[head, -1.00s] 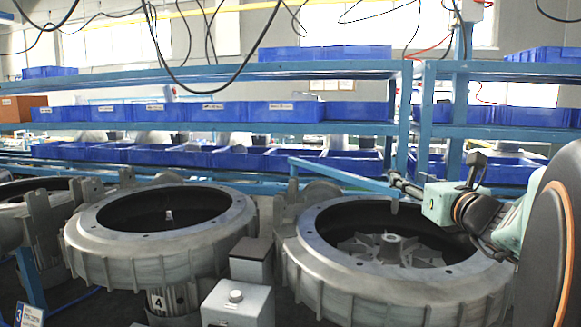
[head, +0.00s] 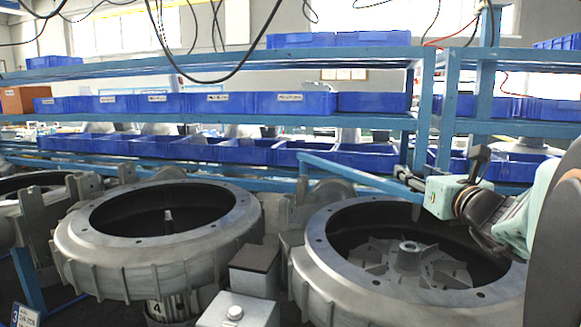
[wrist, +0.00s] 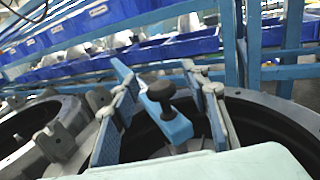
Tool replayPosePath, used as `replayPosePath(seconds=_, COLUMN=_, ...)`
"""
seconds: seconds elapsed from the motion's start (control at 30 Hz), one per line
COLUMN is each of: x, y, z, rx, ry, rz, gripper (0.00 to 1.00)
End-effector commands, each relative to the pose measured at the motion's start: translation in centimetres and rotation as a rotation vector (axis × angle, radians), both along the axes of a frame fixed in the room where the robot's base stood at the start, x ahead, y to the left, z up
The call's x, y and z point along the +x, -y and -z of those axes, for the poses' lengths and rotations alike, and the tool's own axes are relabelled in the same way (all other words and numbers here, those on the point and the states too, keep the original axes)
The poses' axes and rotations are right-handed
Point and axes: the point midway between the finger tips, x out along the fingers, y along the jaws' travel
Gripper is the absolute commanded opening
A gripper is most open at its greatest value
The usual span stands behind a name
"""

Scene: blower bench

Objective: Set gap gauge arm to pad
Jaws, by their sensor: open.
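A light blue bar (head: 345,174), which looks like the gap gauge arm, slants over the back rim of the right blower housing (head: 316,262). In the wrist view a light blue arm (wrist: 173,126) with a dark knob (wrist: 161,90) lies between my finger pads. My gripper (head: 405,178) is open at the bar's right end; its fingers also show in the wrist view (wrist: 163,76), one on each side of the knob. I cannot tell whether they touch it. The pad is not clearly identifiable; a dark-topped grey block (head: 254,260) stands between the housings.
A second round housing (head: 85,262) stands at left. A white box with a knob (head: 234,312) is at the front. An impeller (head: 408,262) sits inside the right housing. Blue shelving with blue bins (head: 295,103) runs behind. Cables hang above.

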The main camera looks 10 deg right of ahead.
Motion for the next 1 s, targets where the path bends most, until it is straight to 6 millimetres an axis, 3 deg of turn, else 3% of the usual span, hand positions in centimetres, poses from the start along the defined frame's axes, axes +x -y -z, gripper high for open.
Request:
replayPosePath(seconds=0.07, x=0.0, y=0.0, z=0.0, rx=0.0, ry=0.0, rz=0.0, gripper=0.41)
replayPosePath(seconds=0.43, x=0.01, y=-0.01, z=0.01, rx=0.0, ry=0.0, rz=-0.001, gripper=0.0)
replayPosePath(seconds=1.0, x=0.34, y=-0.22, z=0.07, rx=-0.001, ry=0.0, rz=-0.001, gripper=0.0)
